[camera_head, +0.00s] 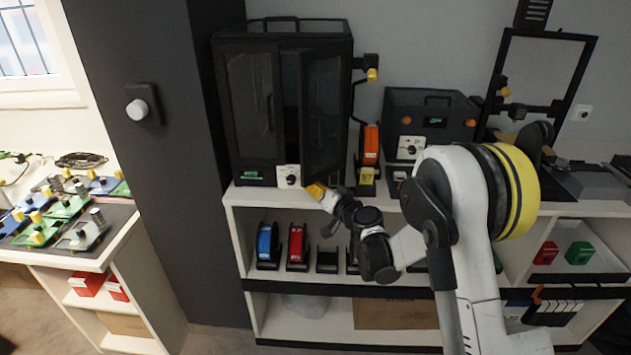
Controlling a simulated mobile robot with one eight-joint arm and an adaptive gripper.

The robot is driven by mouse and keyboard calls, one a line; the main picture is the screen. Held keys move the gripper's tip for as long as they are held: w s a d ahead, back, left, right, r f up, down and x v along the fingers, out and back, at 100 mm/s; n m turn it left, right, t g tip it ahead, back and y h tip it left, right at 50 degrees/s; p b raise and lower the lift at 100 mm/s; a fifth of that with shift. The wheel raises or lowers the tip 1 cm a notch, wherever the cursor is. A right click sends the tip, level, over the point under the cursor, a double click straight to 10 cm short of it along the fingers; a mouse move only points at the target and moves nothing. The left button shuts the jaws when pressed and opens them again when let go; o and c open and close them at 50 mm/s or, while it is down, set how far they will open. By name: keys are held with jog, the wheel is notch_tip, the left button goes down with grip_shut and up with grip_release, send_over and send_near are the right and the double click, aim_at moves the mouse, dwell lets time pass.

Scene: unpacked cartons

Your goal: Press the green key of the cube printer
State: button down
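The cube printer appears to be the tall black cabinet (248,100) with glass doors, on top of the white shelf unit. Its right door (325,112) stands ajar, swung outward. Low on its front are a small green-lit panel (252,174) and a white plate with a black knob (289,177). I cannot tell whether the green panel is a key or a display. My gripper (316,189) has yellow-orange tips and is just right of the knob plate, near the shelf's front edge. Its fingers are too small to judge; contact with the printer cannot be made out.
A smaller black box (430,114) with a knob stands right of the printer, with an orange-and-black device (371,144) between them. A side table (95,250) with circuit boards stands left. My arm covers the shelf's middle right.

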jog(key=shift+w, duration=0.4)
jog(key=shift+s, duration=0.1)
dwell(0.5)
jog(key=shift+s, duration=0.85)
jog(key=shift+s+b, duration=0.1)
jog(key=shift+b, duration=0.2)
jog(key=s+b, duration=0.1)
jog(key=s, duration=0.3)
jog(key=shift+s+a, duration=0.1)
jog(key=shift+s, duration=0.3)
